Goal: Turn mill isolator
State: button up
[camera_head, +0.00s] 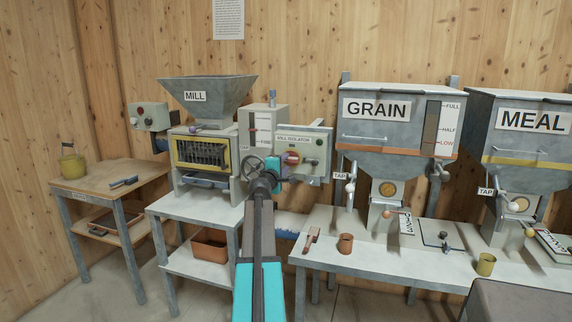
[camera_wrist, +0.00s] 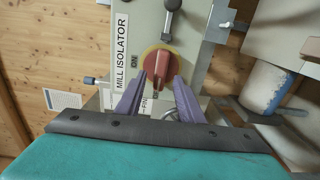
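The mill isolator is a red rotary handle on a yellow round plate, on a pale grey box (camera_head: 308,142) labelled MILL ISOLATOR in the head view. The handle (camera_wrist: 157,66) is in the upper middle of the wrist view, with the word ON beside its plate. My gripper (camera_wrist: 161,78) has its two purple fingers apart, one on each side of the handle's lower end. I cannot tell whether either finger touches it. In the head view, my arm reaches up to the box and partly covers its left side.
The grey mill (camera_head: 205,150) with its hopper stands left of the box, and a handwheel (camera_head: 254,167) is close to my arm. A black-knobbed lever (camera_wrist: 171,8) projects above the handle. The grain bin (camera_head: 385,125) and its table are to the right.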

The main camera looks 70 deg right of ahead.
jog(key=a, duration=1.1)
jog(key=shift+s+b, duration=0.3)
jog(key=shift+b, duration=0.15)
